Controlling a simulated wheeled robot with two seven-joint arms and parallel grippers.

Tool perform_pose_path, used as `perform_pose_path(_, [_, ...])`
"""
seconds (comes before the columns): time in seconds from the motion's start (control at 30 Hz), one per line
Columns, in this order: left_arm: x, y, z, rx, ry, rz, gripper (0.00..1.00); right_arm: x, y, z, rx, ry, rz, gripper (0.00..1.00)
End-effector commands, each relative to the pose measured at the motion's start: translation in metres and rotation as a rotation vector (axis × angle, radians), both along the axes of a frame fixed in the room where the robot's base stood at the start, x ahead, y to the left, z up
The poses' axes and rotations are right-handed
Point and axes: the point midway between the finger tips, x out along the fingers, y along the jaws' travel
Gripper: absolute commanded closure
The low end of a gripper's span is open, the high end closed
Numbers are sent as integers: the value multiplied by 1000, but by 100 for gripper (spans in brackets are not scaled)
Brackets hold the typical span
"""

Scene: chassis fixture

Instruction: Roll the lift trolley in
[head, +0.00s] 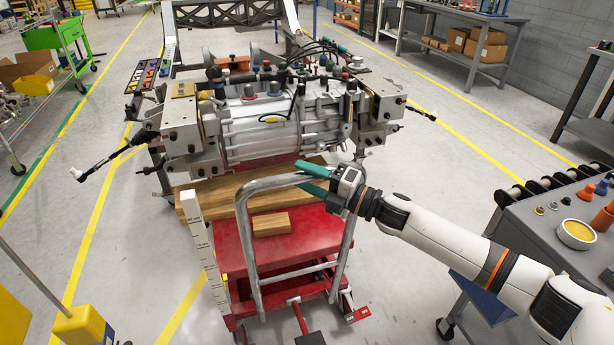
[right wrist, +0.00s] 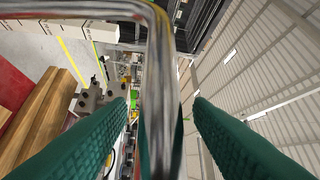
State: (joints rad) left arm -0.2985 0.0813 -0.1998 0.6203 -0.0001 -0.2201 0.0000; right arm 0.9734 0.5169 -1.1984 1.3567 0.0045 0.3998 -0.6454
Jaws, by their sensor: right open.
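The red lift trolley (head: 316,240) stands at the near side of the chassis fixture in the head view. Its grey tube handle (head: 246,238) rises at the near end. Wooden boards (head: 190,204) and a small wood block (head: 271,224) lie on it. My right gripper (head: 306,177) is at the handle's upper right corner, its green fingers apart. In the right wrist view the handle tube (right wrist: 157,100) runs between the open fingers (right wrist: 156,112), with a gap visible on each side. My left gripper is not in view.
The fixture with a silver drive unit (head: 262,128) is just beyond the trolley. A grey parts bench (head: 540,225) stands at the right, near my arm. A green cart (head: 55,38) is at the far left. Floor with yellow lines (head: 100,215) is clear left of the trolley.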

Motion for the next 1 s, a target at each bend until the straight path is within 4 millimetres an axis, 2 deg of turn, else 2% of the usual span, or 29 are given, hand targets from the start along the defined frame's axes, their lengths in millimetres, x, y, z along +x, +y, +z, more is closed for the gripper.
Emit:
perform_pose_path(0.17, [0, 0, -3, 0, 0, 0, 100, -11, -23, -5, -2, 1, -2, 53])
perform_pose_path(0.4, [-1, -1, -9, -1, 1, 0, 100, -34, -69, -13, -3, 1, -3, 53])
perform_pose_path(0.6, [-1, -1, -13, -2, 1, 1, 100, -47, -96, -16, 0, 1, -2, 53])
perform_pose_path(0.77, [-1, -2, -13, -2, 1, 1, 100, -51, -104, -15, 1, 0, -1, 53])
perform_pose_path(1.0, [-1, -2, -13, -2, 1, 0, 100, -52, -104, -15, 1, 0, -1, 53])
